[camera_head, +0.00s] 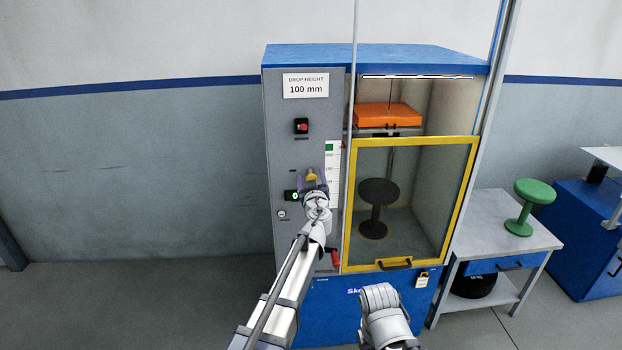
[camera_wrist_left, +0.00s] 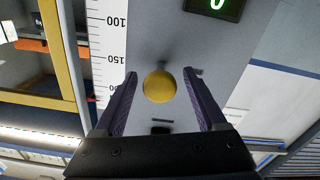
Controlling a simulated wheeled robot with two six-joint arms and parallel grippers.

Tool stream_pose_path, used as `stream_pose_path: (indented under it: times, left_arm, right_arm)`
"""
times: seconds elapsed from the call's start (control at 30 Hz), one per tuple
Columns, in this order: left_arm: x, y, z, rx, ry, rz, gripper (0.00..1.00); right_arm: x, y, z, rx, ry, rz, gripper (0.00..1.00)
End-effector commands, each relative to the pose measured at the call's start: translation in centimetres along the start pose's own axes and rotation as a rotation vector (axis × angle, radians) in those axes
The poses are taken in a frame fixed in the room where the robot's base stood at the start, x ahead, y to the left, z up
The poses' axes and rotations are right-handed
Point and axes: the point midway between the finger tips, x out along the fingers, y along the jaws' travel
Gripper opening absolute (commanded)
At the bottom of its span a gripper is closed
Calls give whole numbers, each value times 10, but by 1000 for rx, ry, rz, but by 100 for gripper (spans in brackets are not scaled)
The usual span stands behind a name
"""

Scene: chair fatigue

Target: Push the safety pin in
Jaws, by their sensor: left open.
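The safety pin shows as a round yellow knob (camera_head: 311,177) on the grey control panel of the test machine. It also shows in the left wrist view (camera_wrist_left: 159,86), standing off the panel on a short stem. My left gripper (camera_head: 312,181) is open at the panel, with its purple fingers on either side of the knob. In the left wrist view a gap shows between each finger and the knob, so it is not gripped. My right gripper is not in view; only part of my right arm shows at the bottom.
A height scale (camera_head: 333,165) runs beside the knob. A red button (camera_head: 302,126), a green display (camera_head: 291,196) and a red handle (camera_head: 336,258) are on the machine's front. The yellow-framed door (camera_head: 410,143) covers a dark stool (camera_head: 376,205); an orange weight (camera_head: 388,115) hangs above.

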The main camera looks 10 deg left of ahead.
Motion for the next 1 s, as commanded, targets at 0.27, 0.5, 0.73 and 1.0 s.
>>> stream_pose_path:
  times: [0.27, 0.5, 0.73, 1.0]
  left_arm:
    - [-32, -1, 0, 0, 0, 2, 74]
    - [-70, -1, 0, 0, -1, 2, 74]
    - [-77, 0, 0, 0, 0, -1, 74]
    - [-83, -1, 1, 90, 0, 0, 74]
  right_arm:
    - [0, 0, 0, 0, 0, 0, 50]
    - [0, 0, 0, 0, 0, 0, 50]
    - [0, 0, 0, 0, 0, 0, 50]
    - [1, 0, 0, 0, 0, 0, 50]
